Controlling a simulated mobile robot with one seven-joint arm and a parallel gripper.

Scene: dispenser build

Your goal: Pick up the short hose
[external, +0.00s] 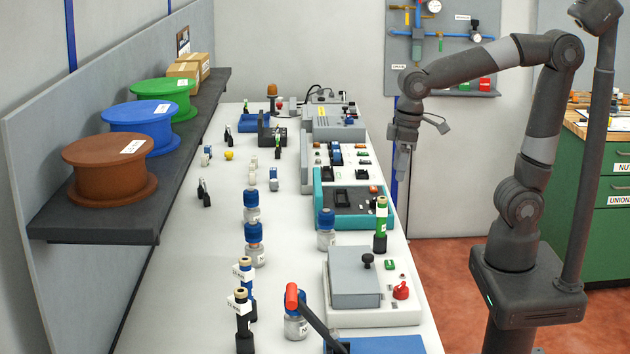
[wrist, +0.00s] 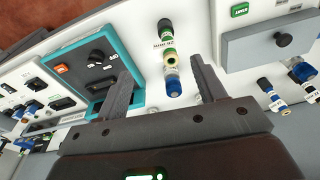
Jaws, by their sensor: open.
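An upright tube with a green body, tan top and black foot (external: 381,222) stands at the right edge of the white bench; it looks like a short hose, but its label is too small to read for sure. In the wrist view the green tube (wrist: 167,40) lies in line with the gap between the fingers, beyond the tips. My gripper (external: 402,178) hangs open and empty in the air above the bench's right side, pointing down. The wrist view shows its fingers (wrist: 160,68) spread, apart from the tube. Two other upright tubes, black and blue with tan tops (external: 245,285), stand at the front left.
A blue-capped jar (external: 326,230) stands close to the green tube. A teal-framed panel (external: 350,206) lies behind it and a grey box with a black knob (external: 355,278) in front. Several jars, spools on a shelf (external: 110,168) and small parts line the left.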

